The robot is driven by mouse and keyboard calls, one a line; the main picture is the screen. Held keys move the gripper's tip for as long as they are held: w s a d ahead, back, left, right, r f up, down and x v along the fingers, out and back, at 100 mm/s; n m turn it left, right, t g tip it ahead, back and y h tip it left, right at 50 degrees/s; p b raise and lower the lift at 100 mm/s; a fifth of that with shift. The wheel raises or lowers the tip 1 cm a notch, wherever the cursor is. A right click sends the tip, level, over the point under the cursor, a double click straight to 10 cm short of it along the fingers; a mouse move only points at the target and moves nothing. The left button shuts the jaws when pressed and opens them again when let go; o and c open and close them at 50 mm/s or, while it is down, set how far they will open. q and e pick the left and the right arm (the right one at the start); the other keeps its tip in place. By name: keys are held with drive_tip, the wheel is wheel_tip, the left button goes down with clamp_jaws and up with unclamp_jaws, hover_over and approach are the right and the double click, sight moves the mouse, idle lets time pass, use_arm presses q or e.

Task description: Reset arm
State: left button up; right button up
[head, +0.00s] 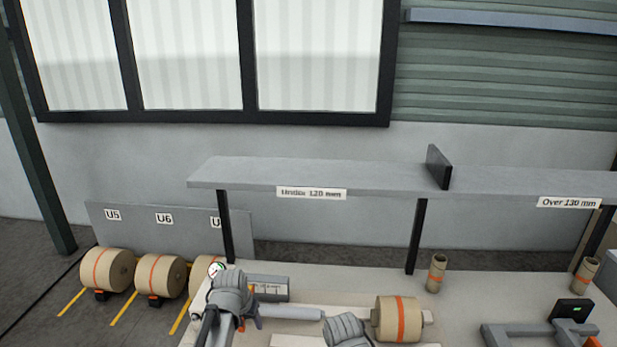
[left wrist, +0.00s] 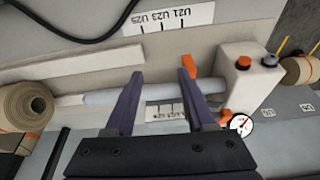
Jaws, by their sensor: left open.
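My left gripper (head: 250,323) is low in the head view, beside a pale grey shaft (head: 292,313). In the left wrist view my left gripper (left wrist: 160,75) is open, its two dark fingers apart with nothing held between them. The shaft (left wrist: 108,96) runs across behind the fingers there; I cannot tell whether they touch it. A kraft roll with an orange band (head: 397,319) sits to the right in the head view, and a roll (left wrist: 24,112) shows at the left of the wrist view. My right gripper is not seen.
A shelf (head: 320,176) labelled for sizes stands behind the bench. Two cardboard tubes (head: 437,273) (head: 585,275) stand under it. A scale-like device (head: 540,333) is at the right. Several floor rolls (head: 107,269) lie left. A round gauge (left wrist: 241,124) shows beside the wrist-view white block (left wrist: 247,80).

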use_arm(q)
drive_tip(key=s+d+m+g+y, duration=0.1)
drive_tip(key=s+d+g, duration=0.3)
drive_tip(key=s+d, duration=1)
drive_tip(key=s+f+m, duration=0.1)
drive_tip(key=s, duration=0.3)
drive_tip(key=shift+s+d+m+y, duration=0.2)
drive_tip(key=shift+m+y, duration=0.2)
idle(0.4)
